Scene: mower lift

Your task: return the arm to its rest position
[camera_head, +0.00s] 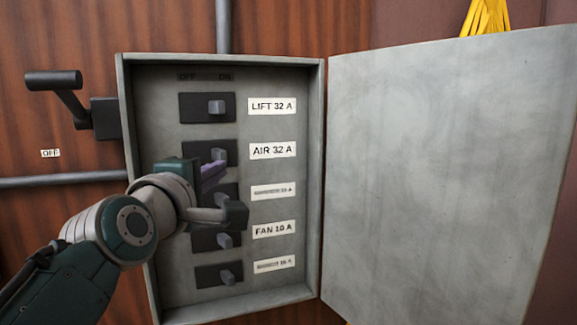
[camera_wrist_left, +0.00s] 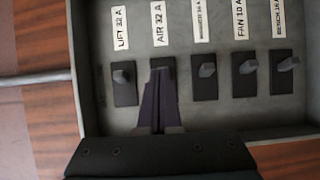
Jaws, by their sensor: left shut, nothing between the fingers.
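My left gripper (camera_head: 213,170) reaches in from the lower left, in front of the open grey breaker box (camera_head: 222,60). Its purple fingers are shut and empty, with the tips at the AIR 32 A switch (camera_head: 218,153). In the left wrist view, the shut fingers (camera_wrist_left: 158,82) cover most of that switch; I cannot tell whether they touch it. The LIFT 32 A switch (camera_head: 217,106) has its toggle to the right, under the ON mark. My arm partly hides the third switch and the FAN switch (camera_head: 224,240). My right gripper is not in view.
The box door (camera_head: 440,170) stands open to the right. A dark lever handle (camera_head: 53,80) juts out left of the box, above an OFF label (camera_head: 50,153). Pipes run along the wood-panelled wall. Something yellow (camera_head: 486,17) hangs above the door.

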